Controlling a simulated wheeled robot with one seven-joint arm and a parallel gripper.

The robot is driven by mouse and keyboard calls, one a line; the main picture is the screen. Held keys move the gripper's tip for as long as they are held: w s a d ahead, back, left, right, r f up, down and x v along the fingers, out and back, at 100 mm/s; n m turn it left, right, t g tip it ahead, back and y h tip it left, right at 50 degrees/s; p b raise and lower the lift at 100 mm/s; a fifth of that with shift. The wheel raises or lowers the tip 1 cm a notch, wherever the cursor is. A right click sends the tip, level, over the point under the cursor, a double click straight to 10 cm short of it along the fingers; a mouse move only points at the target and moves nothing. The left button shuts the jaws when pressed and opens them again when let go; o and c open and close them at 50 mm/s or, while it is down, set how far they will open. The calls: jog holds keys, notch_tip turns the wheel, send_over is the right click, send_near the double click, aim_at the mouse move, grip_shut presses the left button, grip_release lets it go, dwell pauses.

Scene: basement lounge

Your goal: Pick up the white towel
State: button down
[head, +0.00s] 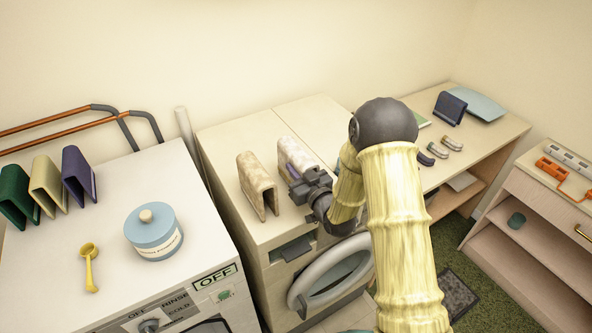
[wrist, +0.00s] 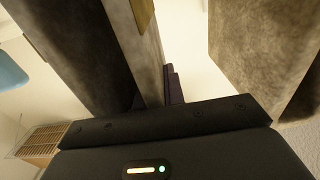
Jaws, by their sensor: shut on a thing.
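The white towel (head: 296,157), pale with a faint lavender tint, is folded like a tent on top of the right-hand front-loading machine. My gripper (head: 304,186) is at its near end and shut on it. In the wrist view the towel (wrist: 75,45) fills the upper left, shaded grey. One dark finger of my gripper (wrist: 172,88) shows against its side; the other finger is hidden. I cannot tell whether the towel is clear of the machine top.
A beige folded towel (head: 257,184) stands close to the left; it also shows in the wrist view (wrist: 262,45). A blue jar (head: 154,231) and yellow scoop (head: 89,266) are on the left washer. A wooden table (head: 495,128) is to the right.

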notch_tip(320, 180, up, 10)
jog(key=b, duration=0.3)
jog(key=shift+f, duration=0.2)
dwell(0.5)
